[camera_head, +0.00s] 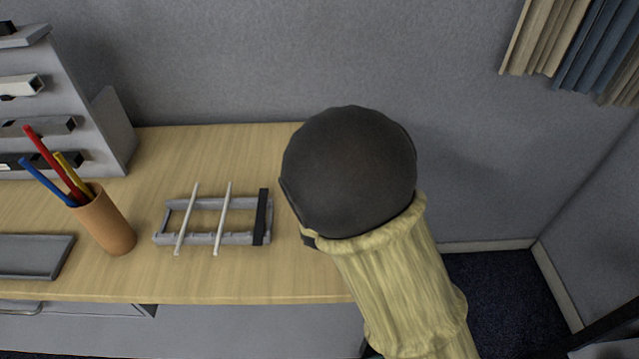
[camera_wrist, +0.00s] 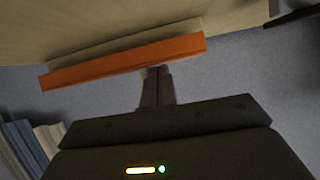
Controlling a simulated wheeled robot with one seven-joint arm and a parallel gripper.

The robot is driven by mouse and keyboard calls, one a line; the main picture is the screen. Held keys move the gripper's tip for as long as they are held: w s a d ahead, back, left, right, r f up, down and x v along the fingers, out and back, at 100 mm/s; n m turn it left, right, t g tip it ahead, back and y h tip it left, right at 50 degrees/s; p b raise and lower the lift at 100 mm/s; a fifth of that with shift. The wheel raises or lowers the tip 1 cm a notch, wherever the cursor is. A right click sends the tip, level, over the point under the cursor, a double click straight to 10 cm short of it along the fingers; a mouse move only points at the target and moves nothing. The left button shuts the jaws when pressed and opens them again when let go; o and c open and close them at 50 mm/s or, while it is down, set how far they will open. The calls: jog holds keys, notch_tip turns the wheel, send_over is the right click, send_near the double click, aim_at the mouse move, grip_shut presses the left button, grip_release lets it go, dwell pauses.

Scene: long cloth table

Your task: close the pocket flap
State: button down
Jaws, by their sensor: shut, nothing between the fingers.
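My gripper (camera_wrist: 156,72) shows in the wrist view with its two dark fingers together and nothing between them. The fingertips are close to a long orange strip (camera_wrist: 125,62) with a pale wood-coloured band along its upper side. I cannot tell whether the strip is the pocket flap, nor whether the fingers touch it. In the head view, my dark rounded wrist and yellow-sleeved arm cover the right end of the table and hide the fingers. No pocket is clearly recognisable there.
On the wooden table (camera_head: 230,282) stand a grey rack with two white sticks (camera_head: 205,239), a tilted brown cup (camera_head: 104,224) of coloured sticks and a grey tray (camera_head: 32,257). A stepped grey shelf (camera_head: 118,135) is at the left. Curtains (camera_head: 590,45) hang at upper right.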

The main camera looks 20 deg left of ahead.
jog(key=f, duration=0.2)
jog(key=shift+s+d+f+g+h, duration=0.3)
jog(key=shift+d+f, duration=0.05)
jog(key=shift+s+d+r, duration=0.1)
jog(key=shift+s+r, duration=0.2)
jog(key=shift+s, duration=0.3)
jog(key=v, duration=0.4)
jog(key=r+v, duration=0.1)
jog(key=v, duration=0.3)
jog(key=b+v, duration=0.6)
jog(key=v, duration=0.2)
jog(key=shift+r+t, duration=0.4)
jog(key=shift+w, duration=0.15)
jog(key=shift+w, duration=0.1)
